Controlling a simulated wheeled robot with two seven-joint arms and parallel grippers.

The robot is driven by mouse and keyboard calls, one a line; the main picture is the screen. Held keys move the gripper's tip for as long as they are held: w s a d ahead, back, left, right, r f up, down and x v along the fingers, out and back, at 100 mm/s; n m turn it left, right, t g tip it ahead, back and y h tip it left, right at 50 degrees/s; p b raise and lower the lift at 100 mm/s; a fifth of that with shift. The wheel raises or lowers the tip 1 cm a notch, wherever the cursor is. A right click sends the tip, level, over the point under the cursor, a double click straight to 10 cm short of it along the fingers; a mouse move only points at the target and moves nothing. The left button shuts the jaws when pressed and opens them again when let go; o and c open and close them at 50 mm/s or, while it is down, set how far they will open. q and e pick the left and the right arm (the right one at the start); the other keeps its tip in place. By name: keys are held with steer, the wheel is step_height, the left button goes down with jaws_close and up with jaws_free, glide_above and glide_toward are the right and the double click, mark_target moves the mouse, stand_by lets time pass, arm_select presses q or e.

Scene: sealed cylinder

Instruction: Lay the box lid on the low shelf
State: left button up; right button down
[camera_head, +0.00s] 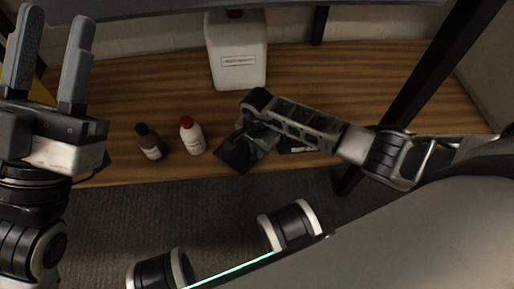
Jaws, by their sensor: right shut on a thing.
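The low shelf (330,75) is a wooden board with striped grain. The box lid (236,156) looks like a dark, flat, square plate at the shelf's front edge. My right gripper (250,140) reaches in from the right and is shut on the lid, its fingers partly hidden by its own wrist. I cannot tell whether the lid touches the shelf or is just above it. My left gripper (56,24) is raised at the left, open and empty, its fingers pointing up, well away from the lid.
A large white canister (237,55) stands behind. A dark object (297,146) lies partly under my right arm. The shelf's right part is clear.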

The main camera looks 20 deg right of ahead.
steer(key=shift+w, duration=0.1)
arm_select(q)
steer(key=shift+s+r+m, duration=0.1)
steer(key=shift+r+m, duration=0.1)
steer(key=shift+m, duration=0.2)
arm_select(e)
steer(key=c, duration=1.5)
jaws_free()
steer(key=shift+o, duration=0.2)
